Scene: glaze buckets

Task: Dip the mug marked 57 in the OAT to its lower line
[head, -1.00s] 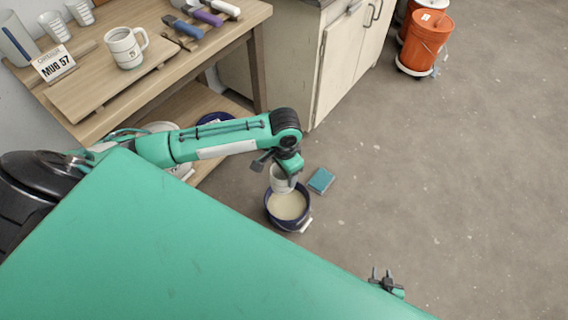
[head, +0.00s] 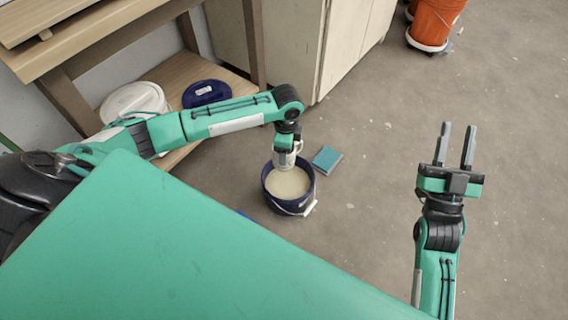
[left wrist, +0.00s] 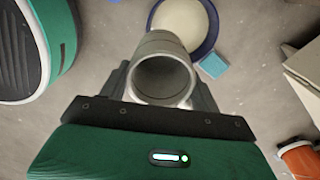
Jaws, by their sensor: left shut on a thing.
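My left gripper (head: 288,143) points down and is shut on a pale mug (head: 286,160). In the left wrist view the mug (left wrist: 163,78) sits between the fingers, its round opening facing the camera. No mark or line on it can be read. A dark blue bucket (head: 269,194) of cream glaze (head: 289,184) stands on the floor below; its name is not visible. The mug overlaps the glaze's far side in the head view; I cannot tell whether it touches the surface. My right gripper (head: 457,132) is open and empty, over the floor at right.
A teal block (head: 327,158) lies on the floor right of the bucket. A cabinet (head: 330,40) and orange bucket (head: 432,22) are behind. Floor at right is clear.

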